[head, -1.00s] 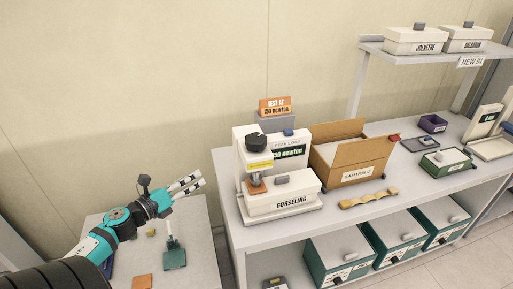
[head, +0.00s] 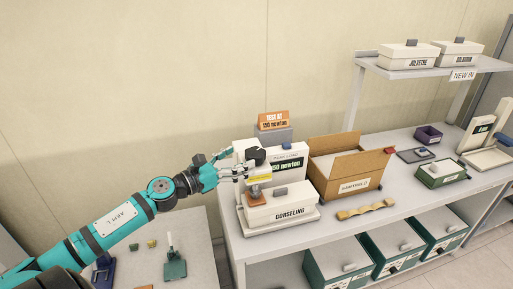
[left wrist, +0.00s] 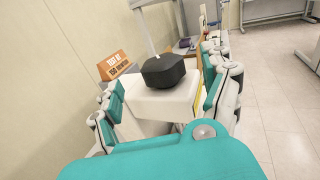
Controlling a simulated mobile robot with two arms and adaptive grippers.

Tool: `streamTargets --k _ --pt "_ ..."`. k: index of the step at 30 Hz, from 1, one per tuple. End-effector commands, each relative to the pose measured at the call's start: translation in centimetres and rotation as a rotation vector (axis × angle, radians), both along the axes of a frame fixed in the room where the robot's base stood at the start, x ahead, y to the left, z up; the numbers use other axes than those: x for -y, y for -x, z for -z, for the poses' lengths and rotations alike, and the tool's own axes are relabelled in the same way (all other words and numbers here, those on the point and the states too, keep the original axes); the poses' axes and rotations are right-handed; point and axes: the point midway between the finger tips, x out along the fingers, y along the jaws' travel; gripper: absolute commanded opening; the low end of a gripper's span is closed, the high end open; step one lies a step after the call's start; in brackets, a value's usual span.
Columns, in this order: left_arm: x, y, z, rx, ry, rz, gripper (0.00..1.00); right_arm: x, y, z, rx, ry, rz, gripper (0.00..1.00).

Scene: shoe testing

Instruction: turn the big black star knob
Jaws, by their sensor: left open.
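In the left wrist view the knob (left wrist: 164,69) stands upright between my two spread fingers. My left gripper (head: 240,173) reaches in from the left at the machine's head, just below and left of the knob. It is open, with one finger on each side of the white head (left wrist: 155,105) in the wrist view. I cannot tell whether a finger touches. My right gripper is out of view.
An orange sign (head: 274,119) stands behind the machine. A white box labelled Gorseling (head: 283,207) sits low on its base. A cardboard box (head: 346,166) stands to the right. A low table (head: 205,255) with small items is at left.

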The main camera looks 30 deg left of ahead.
Motion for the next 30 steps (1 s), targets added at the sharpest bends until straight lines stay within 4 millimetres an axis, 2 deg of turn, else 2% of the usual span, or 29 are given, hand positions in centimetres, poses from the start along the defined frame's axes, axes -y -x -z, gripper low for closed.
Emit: streamTargets --k 1,6,13,18,26,30 --pt "0.2 -0.9 -0.5 0.004 -0.001 0.0 0.81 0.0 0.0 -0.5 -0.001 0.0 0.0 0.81" --pt "1.0 -3.3 -0.5 0.004 0.0 -0.001 0.81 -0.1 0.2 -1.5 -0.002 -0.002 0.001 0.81" --pt "1.8 -5.7 -0.3 0.003 0.002 -0.001 0.81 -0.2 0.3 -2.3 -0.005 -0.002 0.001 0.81" --pt "2.1 -6.4 -0.1 0.001 -0.001 0.0 0.81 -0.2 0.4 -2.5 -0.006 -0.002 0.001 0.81" --pt "2.2 -6.5 0.0 0.0 -0.001 0.001 0.81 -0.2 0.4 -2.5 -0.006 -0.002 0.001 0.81" --pt "2.2 -6.5 0.0 0.0 -0.001 0.001 0.66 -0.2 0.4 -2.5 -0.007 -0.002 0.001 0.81"
